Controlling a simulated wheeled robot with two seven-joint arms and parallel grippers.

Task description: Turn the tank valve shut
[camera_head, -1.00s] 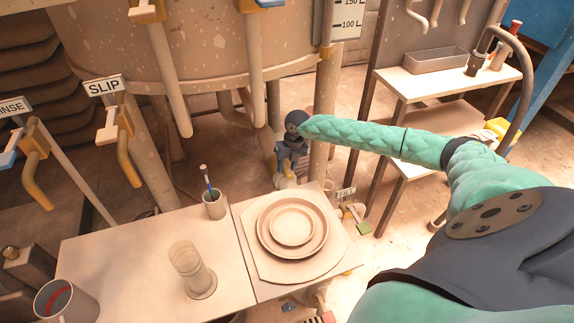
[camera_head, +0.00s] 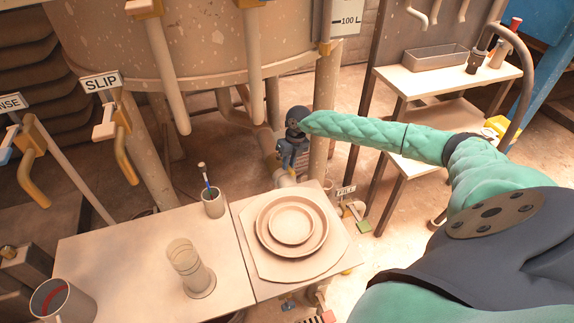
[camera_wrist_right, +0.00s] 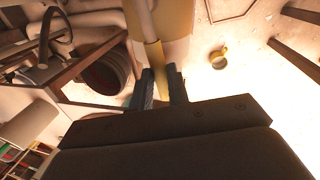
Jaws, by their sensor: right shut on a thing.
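The big tank (camera_head: 220,50) fills the top of the head view, with pipes and legs below it. My right gripper (camera_head: 287,160) is low beside the tank's right leg, past the table's far edge. In the right wrist view my right gripper (camera_wrist_right: 163,86) is shut on a yellow handle (camera_wrist_right: 155,60), which stands between its two dark fingers. I take this handle to be the tank valve's; in the head view my gripper and wrist mostly hide it. Whether the valve is open or shut cannot be told. My left gripper is not in view.
The SLIP valve lever (camera_head: 122,150) hangs at left. A shelf (camera_head: 450,75) stands at right.

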